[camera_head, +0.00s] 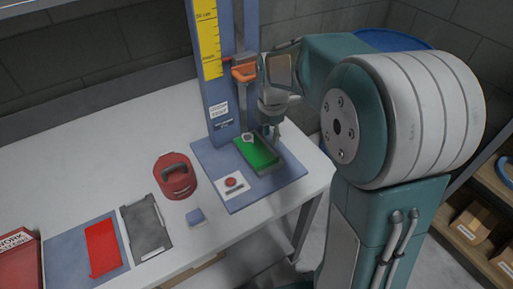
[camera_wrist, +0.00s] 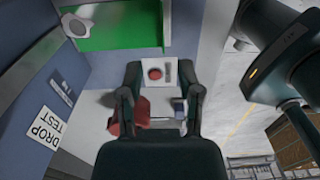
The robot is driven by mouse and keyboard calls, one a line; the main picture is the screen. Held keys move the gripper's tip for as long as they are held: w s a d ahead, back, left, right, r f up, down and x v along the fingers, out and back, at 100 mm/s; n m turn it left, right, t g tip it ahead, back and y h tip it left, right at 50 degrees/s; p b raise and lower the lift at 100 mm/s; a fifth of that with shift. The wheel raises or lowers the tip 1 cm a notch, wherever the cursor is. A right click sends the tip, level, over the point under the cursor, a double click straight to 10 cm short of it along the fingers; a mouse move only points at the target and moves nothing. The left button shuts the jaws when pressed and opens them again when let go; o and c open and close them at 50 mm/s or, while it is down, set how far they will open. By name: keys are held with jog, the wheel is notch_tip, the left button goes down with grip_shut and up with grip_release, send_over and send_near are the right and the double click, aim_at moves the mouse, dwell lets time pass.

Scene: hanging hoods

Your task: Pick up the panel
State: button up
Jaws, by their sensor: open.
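My gripper (camera_head: 271,127) is above the tray's far right side, apart from the panel as far as I can see. In the wrist view my gripper (camera_wrist: 158,75) has its two fingers spread with nothing between them; a red button on a white plate (camera_wrist: 155,72) shows beyond.
Shelves with boxes (camera_head: 476,222) stand at right.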

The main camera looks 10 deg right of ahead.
aim_at(268, 161)
jog(key=f, duration=1)
jog(key=shift+s+a+f, duration=0.2)
jog(key=shift+a+f, duration=0.05)
jog(key=shift+f, duration=0.05)
grip_shut()
